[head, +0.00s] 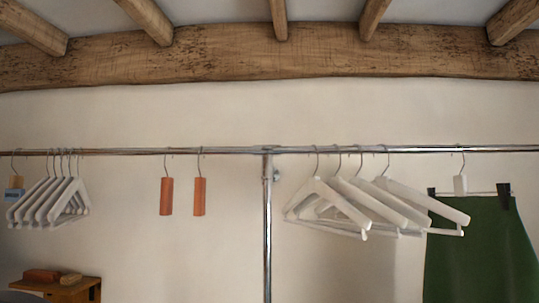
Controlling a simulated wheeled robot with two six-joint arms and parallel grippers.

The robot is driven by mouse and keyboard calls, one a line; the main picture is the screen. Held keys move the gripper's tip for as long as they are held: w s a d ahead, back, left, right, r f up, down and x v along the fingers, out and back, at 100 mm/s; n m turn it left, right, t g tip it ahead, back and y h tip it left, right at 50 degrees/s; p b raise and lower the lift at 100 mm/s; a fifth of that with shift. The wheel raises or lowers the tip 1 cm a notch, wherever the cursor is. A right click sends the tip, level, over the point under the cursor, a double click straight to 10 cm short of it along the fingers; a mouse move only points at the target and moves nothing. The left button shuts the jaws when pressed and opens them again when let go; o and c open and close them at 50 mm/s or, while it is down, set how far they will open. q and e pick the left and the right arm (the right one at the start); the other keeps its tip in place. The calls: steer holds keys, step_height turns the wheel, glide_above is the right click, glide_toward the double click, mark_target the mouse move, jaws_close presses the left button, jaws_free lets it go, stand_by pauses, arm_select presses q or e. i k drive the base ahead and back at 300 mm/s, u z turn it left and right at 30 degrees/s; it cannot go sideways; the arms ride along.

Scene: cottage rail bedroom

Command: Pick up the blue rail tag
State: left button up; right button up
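A small blue piece (14,194), which looks like the blue rail tag, is at the far left of the head view. It sits just below a tan block (16,181) close to the rail, left of a group of white hangers (50,203). It is small, and I cannot tell how it is attached or whether it touches the hangers. The metal rail (220,151) runs across the whole view. Neither of my grippers shows in the head view.
Two orange-brown blocks (166,196) (200,196) hang from hooks mid-left. A metal post (267,230) supports the rail. White hangers (345,205) and a green garment (480,250) hang at right. A wooden stand (70,291) with blocks is at lower left.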

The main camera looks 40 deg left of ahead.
mark_target(15, 192)
steer(key=u, duration=2.75)
steer(key=i, duration=1.25)
steer(key=z, duration=0.1)
